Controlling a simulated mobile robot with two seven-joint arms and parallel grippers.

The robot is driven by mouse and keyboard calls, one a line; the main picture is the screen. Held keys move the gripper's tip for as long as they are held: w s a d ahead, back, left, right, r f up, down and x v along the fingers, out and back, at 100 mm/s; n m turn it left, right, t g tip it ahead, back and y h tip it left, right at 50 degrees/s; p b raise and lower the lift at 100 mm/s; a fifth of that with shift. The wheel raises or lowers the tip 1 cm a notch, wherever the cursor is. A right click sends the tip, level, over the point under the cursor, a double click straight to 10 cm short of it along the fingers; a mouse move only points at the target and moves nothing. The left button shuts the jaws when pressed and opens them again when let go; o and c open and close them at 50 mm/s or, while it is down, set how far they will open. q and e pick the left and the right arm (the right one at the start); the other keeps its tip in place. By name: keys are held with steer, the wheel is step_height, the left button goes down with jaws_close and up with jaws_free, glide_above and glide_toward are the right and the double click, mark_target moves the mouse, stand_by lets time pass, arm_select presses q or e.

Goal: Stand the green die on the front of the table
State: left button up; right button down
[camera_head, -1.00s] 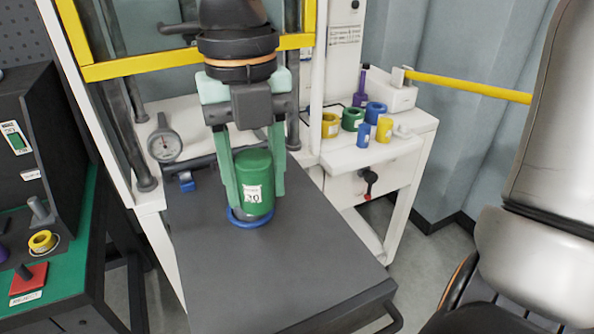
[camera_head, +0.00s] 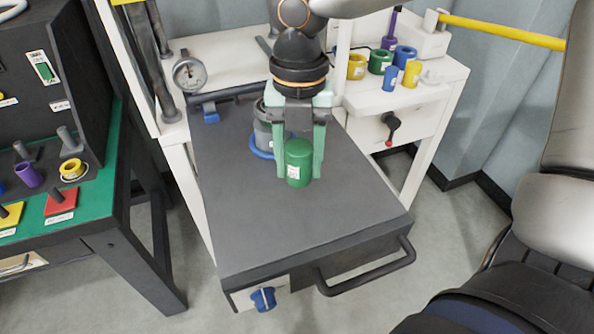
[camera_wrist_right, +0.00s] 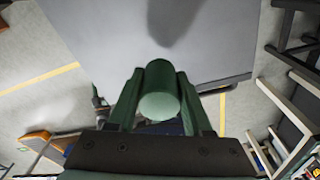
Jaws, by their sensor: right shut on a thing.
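The green die (camera_head: 299,163) is an upright green cylinder with a small white label. My right gripper (camera_head: 300,172) is shut around its sides, one finger on each side, over the middle of the dark grey table (camera_head: 250,225). In the right wrist view the round end of the die (camera_wrist_right: 159,107) shows between the two green fingers of my right gripper (camera_wrist_right: 160,110). A shadow falls on the grey surface there; I cannot tell the exact gap below the die. My left gripper is not in view.
Behind the die, a grey cylinder (camera_head: 262,137) stands in a blue ring (camera_head: 258,151), partly hidden by my gripper. The table's front part is clear, with a handle (camera_head: 370,275) and blue knob (camera_head: 263,298) at its edge. Several coloured rings stand on a white side shelf (camera_head: 440,75).

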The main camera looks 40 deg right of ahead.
mark_target(297, 191)
steer(key=w+f, duration=0.1)
steer(key=w+d+f, duration=0.1)
steer(key=f, duration=0.1)
steer(key=shift+w+d, duration=0.1)
steer(key=shift+w, duration=0.05)
steer(key=shift+f, duration=1.5)
steer(key=shift+f+b, duration=0.3)
steer(key=shift+b, duration=0.1)
steer(key=c, duration=0.7)
jaws_free()
steer(key=shift+r, duration=0.1)
steer(key=o, duration=0.4)
steer(key=shift+r+p, duration=0.4)
steer(key=shift+p, duration=0.25)
steer(key=r, duration=1.1)
steer(key=shift+w+d+r, duration=0.3)
steer(key=shift+w, duration=0.1)
